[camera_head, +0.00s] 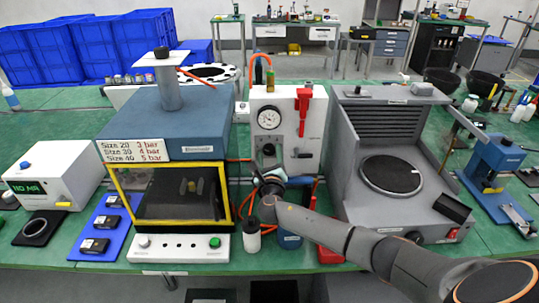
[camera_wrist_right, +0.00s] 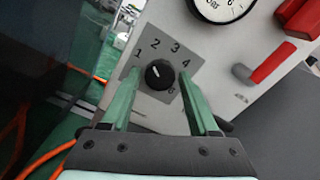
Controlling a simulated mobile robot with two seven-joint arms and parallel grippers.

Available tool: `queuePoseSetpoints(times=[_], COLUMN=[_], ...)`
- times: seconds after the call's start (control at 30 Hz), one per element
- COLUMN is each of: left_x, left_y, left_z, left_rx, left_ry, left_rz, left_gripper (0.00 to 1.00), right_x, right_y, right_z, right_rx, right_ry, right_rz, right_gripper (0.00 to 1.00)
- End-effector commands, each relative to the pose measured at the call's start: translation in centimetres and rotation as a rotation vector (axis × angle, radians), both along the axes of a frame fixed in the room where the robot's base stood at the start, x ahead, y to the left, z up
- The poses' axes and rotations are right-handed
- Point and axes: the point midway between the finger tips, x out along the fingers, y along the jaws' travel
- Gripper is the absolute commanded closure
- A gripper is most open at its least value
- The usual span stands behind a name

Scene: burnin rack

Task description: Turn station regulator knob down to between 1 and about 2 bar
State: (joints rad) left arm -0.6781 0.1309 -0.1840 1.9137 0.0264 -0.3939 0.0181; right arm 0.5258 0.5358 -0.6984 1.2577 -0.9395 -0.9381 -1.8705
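The regulator knob (camera_wrist_right: 160,75) is a round black knob on a grey plate marked with numbers; 1, 2, 3 and 4 are readable. A short light mark on it seems to point up and left, but its exact setting is too small to tell. In the head view the knob (camera_head: 268,150) is on the white station panel (camera_head: 312,130), under a round pressure gauge (camera_head: 269,117). My right gripper (camera_head: 268,172) is in front of the knob; its green fingers (camera_wrist_right: 159,78) are open, one on each side of it, with gaps visible. My left gripper is not in view.
A red lever (camera_head: 303,108) is on the panel right of the gauge. The blue-topped chamber (camera_head: 165,120) stands close on the left, and a grey machine (camera_head: 385,140) on the right. A white bottle (camera_head: 251,238) and orange tubing are near my right gripper.

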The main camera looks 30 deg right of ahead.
Motion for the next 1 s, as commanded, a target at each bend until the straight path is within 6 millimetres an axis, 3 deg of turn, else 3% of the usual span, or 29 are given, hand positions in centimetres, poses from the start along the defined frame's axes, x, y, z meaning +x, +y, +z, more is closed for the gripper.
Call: queuePoseSetpoints(times=[0.13,0.53,1.0], left_x=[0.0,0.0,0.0], left_y=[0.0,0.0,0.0], left_z=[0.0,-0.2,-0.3], left_rx=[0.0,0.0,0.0], left_ry=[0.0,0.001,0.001], left_rz=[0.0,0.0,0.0], left_gripper=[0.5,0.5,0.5], right_x=[0.0,-0.8,-7.8], right_y=[0.0,0.5,4.8], right_z=[0.0,-0.1,-0.1], right_rx=[0.0,0.001,0.003], right_ry=[0.0,-0.001,0.0], right_rz=[0.0,0.001,0.004], right_gripper=[0.24,0.24,0.24])
